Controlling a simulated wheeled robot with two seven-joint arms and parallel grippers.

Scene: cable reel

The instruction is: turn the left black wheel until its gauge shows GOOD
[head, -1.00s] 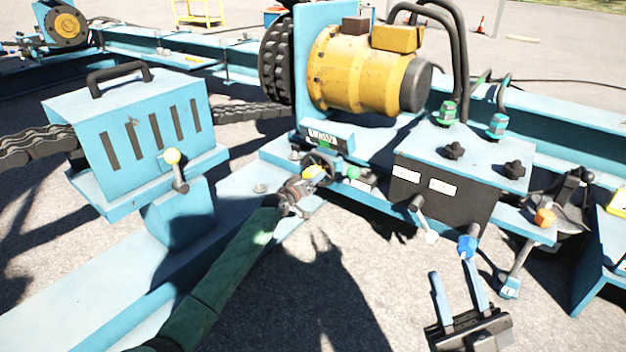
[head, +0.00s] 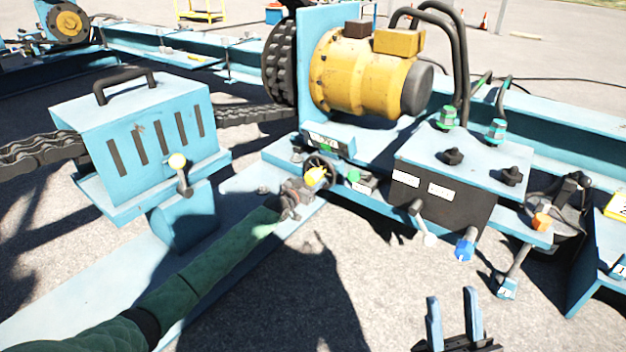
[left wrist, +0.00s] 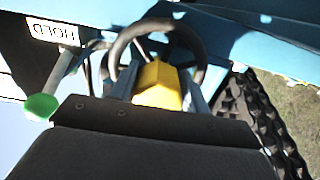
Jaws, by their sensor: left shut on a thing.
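The left black wheel (head: 330,162) is a small dark ring with a yellow piece (head: 316,175) at its middle. In the left wrist view the black wheel (left wrist: 117,52) arches behind the yellow piece (left wrist: 160,88). My left gripper (head: 311,180) reaches it from the front left. In the left wrist view my left gripper (left wrist: 160,80) has its blue fingers on both sides of the yellow piece, shut on it. The gauge (head: 326,142) above the wheel shows white and some green; its word is too small to read. My right gripper (head: 454,318) is open and empty at the bottom.
A green-knobbed lever (left wrist: 42,107) with a HOLD label (left wrist: 54,30) is close beside the wheel. A dark box (head: 440,205) with levers stands to the right. A slotted blue housing (head: 150,140) is at left, a yellow motor (head: 350,75) behind. Open ground lies in front.

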